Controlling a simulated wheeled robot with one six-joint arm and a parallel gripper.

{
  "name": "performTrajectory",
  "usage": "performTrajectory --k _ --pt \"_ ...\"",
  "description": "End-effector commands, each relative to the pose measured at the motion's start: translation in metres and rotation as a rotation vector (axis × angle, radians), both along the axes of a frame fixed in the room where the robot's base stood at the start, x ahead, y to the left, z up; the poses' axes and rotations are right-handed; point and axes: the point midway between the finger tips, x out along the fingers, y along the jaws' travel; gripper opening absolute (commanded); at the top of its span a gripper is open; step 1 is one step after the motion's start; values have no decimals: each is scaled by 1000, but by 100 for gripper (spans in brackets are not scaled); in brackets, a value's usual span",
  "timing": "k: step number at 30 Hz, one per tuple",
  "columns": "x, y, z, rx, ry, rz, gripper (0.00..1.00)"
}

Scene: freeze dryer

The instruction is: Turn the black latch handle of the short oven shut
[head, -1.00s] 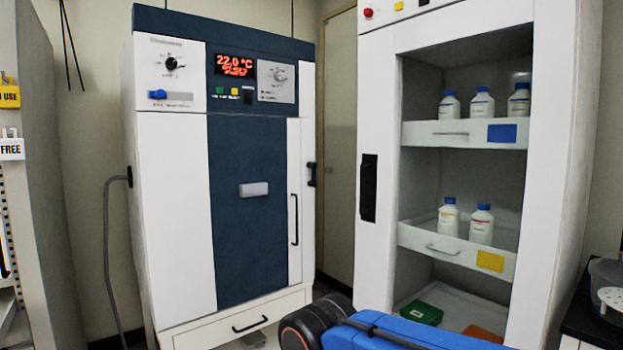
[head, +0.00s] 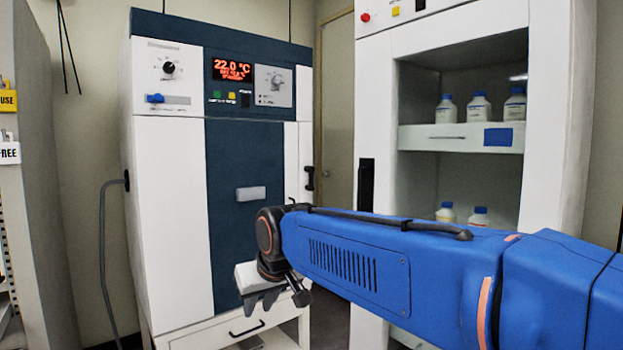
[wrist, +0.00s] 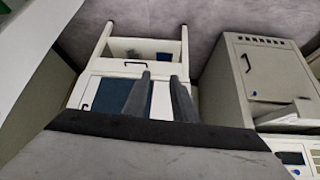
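The white and dark blue oven (head: 160,220) stands at centre left in the head view, its door closed against the front as far as I can see. A small black latch handle (head: 309,178) sits at its right edge; whether it is latched I cannot tell. My gripper (head: 262,303) hangs in front of the oven's lower part, apart from the latch and below it. Its two fingers also show in the wrist view (wrist: 160,78), spread with nothing between them.
A tall white cabinet (head: 379,110) with bottles on shelves stands to the right. A drawer with a black handle (head: 247,328) is under the oven. A shelf rack (head: 45,170) stands at far left. The wrist view shows a pale cabinet (wrist: 275,72) with a black handle.

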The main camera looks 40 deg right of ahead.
Motion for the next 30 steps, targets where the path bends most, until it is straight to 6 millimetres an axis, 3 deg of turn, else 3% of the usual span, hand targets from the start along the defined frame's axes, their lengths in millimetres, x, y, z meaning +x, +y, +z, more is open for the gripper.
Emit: performTrajectory --k 1,6,11,15,24,30 --pt "22 -15 17 -4 -24 -27 25" --pt "87 -67 73 -27 -116 -107 25" --pt "143 -125 121 -55 -200 -183 25" --pt "185 -183 160 -84 -273 -247 25" --pt "253 -323 230 -161 -422 -381 25" --pt "273 -395 259 -206 -492 -442 25"
